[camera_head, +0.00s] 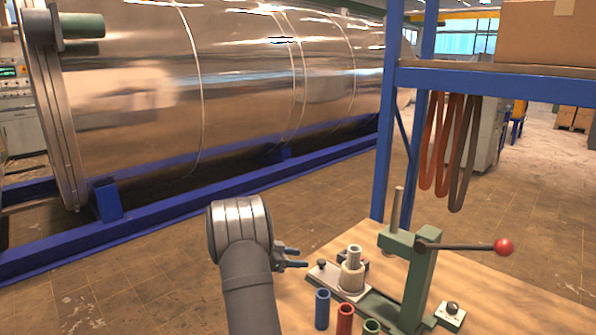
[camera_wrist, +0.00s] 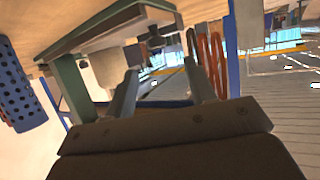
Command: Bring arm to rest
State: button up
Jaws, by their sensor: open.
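My gripper (camera_head: 300,257) is at the left edge of the wooden bench in the head view, with its two fingers pointing right toward the green press (camera_head: 415,285). The fingers are apart and nothing shows between them. They are clear of the press as far as the head view shows. In the wrist view my gripper (camera_wrist: 161,66) also shows two spread fingers, with the green press frame (camera_wrist: 70,85) beyond them to the left. The wrist picture looks turned over, with the bench top (camera_wrist: 60,30) at its upper side.
A blue tube (camera_head: 322,309), a red tube (camera_head: 345,320) and a green tube (camera_head: 372,327) stand at the bench front. The press lever ends in a red knob (camera_head: 503,246). A blue rack (camera_head: 480,83) rises behind. The large metal chamber (camera_head: 240,85) fills the left; floor between is clear.

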aim_at(319, 261)
jog(key=x, duration=0.8)
jog(key=shift+s+d, duration=0.1)
dwell(1.2)
jog(key=v, duration=1.6)
jog(key=shift+a, duration=0.3)
